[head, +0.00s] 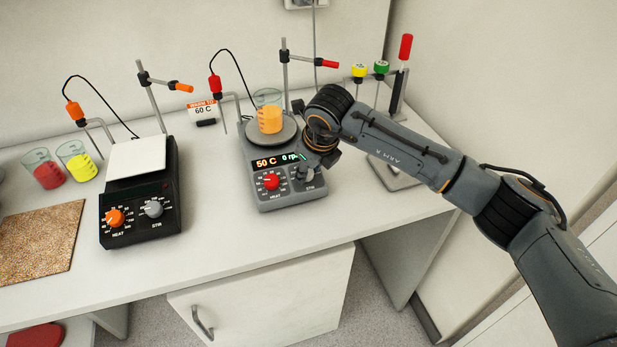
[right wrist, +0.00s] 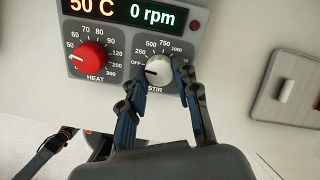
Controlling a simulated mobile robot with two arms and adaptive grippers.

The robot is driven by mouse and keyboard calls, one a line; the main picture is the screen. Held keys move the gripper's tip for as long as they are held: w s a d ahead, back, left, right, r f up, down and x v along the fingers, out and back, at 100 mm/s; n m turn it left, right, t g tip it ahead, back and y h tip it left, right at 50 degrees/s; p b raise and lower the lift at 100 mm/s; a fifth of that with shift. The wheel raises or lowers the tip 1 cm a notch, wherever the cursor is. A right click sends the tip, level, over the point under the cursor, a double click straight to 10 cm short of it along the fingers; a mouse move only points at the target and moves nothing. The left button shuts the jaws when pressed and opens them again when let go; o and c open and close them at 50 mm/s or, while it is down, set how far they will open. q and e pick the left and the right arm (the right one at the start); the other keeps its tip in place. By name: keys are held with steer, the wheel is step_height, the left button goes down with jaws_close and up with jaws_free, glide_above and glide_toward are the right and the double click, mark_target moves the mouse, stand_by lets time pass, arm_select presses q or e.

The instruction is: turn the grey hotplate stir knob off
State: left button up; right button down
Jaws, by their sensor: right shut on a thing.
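The grey hotplate (head: 283,195) stands on the bench with a beaker of orange liquid (head: 270,117) on its plate. Its display reads 50 C and 0 rpm in the right wrist view (right wrist: 130,11). The grey stir knob (right wrist: 158,70) is at the right of the panel, its pointer mark toward the left, near the low end of the scale. My right gripper (right wrist: 164,73) is shut on the stir knob, one finger on each side. In the head view my right gripper (head: 309,177) partly covers that knob. The red heat knob (head: 271,181) is to its left. My left gripper is not in view.
A black hotplate (head: 140,215) with orange and grey knobs stands to the left. Beakers of red (head: 45,172) and yellow liquid (head: 80,164) are farther left. A stand with a red handle (head: 405,47) and yellow and green caps is behind my right arm.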

steer(key=shift+n+b, duration=0.55)
steer(key=shift+n, duration=0.05)
steer(key=c, duration=1)
jaws_free()
steer(key=v, duration=1.2)
steer(key=shift+d, duration=0.1)
